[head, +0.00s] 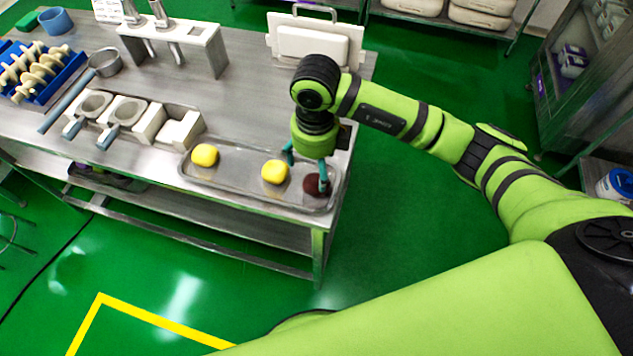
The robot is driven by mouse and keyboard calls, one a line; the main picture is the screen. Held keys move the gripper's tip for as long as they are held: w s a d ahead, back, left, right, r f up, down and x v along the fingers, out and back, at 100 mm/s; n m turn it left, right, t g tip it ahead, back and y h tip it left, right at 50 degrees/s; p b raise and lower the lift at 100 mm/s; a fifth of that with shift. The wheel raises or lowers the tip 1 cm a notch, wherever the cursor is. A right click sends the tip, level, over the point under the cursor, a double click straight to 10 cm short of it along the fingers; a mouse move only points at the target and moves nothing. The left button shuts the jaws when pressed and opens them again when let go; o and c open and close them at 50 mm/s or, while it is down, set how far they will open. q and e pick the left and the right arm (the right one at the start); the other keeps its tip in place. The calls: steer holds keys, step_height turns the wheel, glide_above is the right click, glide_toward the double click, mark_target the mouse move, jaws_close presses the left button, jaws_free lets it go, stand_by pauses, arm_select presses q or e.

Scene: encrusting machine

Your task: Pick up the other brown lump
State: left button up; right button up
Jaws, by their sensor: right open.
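A dark brown lump (312,186) lies at the right end of a shallow metal tray (236,184) on the steel table. My right gripper (307,168) is open, pointing down just above that end of the tray. One finger is close to the brown lump and covers part of it; I cannot tell whether they touch. The other finger is on the left, towards a yellow lump (274,171). Only one brown lump shows. My left gripper is not in view.
A second yellow lump (205,155) sits at the tray's left. White blocks (180,130) and ladles (121,113) lie left of the tray. A metal stand (190,40) and a white board (312,44) stand behind. The table (245,95) is bare behind the tray.

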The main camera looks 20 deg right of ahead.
mark_target(316, 180)
steer(key=shift+d+f+p, duration=0.15)
steer(key=shift+f+p, duration=0.35)
steer(key=shift+f, duration=0.25)
step_height(316, 180, down, 5)
steer(key=shift+r+p, duration=0.15)
steer(key=shift+p, duration=1)
steer(key=shift+f, duration=0.3)
steer(key=c, duration=1.3)
